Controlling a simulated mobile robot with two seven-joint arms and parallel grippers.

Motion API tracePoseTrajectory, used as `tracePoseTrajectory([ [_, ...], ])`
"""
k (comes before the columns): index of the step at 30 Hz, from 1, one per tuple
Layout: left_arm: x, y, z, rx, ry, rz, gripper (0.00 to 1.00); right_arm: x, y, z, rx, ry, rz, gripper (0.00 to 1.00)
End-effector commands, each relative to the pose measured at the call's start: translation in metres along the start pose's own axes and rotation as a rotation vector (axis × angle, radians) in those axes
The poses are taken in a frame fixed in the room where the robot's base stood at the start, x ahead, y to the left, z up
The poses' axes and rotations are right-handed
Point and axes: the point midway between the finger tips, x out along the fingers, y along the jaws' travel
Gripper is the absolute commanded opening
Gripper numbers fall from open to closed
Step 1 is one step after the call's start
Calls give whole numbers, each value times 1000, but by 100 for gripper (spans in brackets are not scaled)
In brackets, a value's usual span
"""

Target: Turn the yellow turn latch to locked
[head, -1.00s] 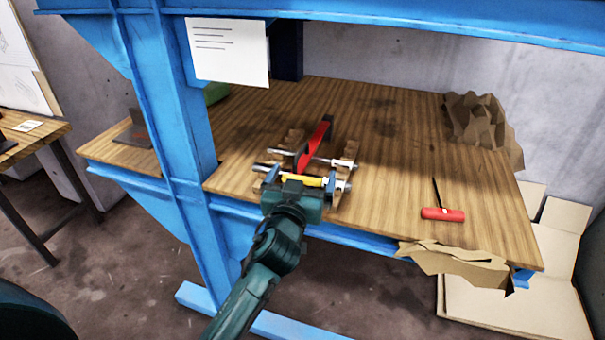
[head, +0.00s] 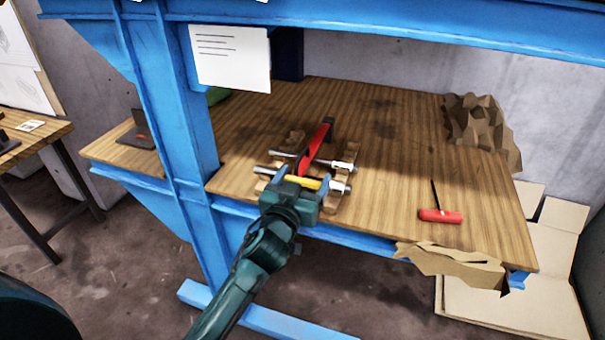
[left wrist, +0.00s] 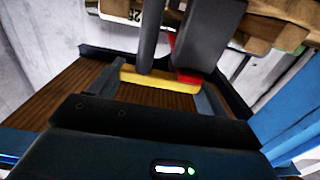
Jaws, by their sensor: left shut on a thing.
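The yellow turn latch (head: 304,183) is a short bar at the front of a wooden and metal fixture on the bench. In the left wrist view the yellow bar (left wrist: 160,82) spans between my fingers. My left gripper (head: 298,181) is shut on it, with a finger at each end. A red bar (head: 316,147) lies just behind the latch, and a bit of red shows behind it in the left wrist view (left wrist: 187,77). The gripper body hides the near side of the latch. My right gripper is not in view.
Metal rods (head: 343,166) cross the fixture beside my gripper. A red-handled tool (head: 440,216) lies on the bench (head: 400,190) at right, with crumpled brown paper (head: 477,125) behind. A blue post (head: 180,120) stands left of my arm. The bench is clear between fixture and tool.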

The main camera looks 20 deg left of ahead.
Motion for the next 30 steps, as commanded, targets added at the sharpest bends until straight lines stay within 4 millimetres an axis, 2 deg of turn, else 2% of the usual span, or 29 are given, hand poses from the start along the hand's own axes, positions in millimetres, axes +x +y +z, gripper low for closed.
tracePoseTrajectory([
  [10, 0, 0, -1, -1, 3, 24, 54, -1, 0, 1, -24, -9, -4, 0],
  [11, 0, 0, -1, -1, 3, 24, 77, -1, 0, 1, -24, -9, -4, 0],
  [18, 0, 0, -1, -1, 2, 24, 97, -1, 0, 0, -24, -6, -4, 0],
  [26, 0, 0, 0, -1, 2, 23, 98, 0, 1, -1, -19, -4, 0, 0],
  [30, -11, -1, 1, -2, 0, 23, 98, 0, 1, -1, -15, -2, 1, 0],
])
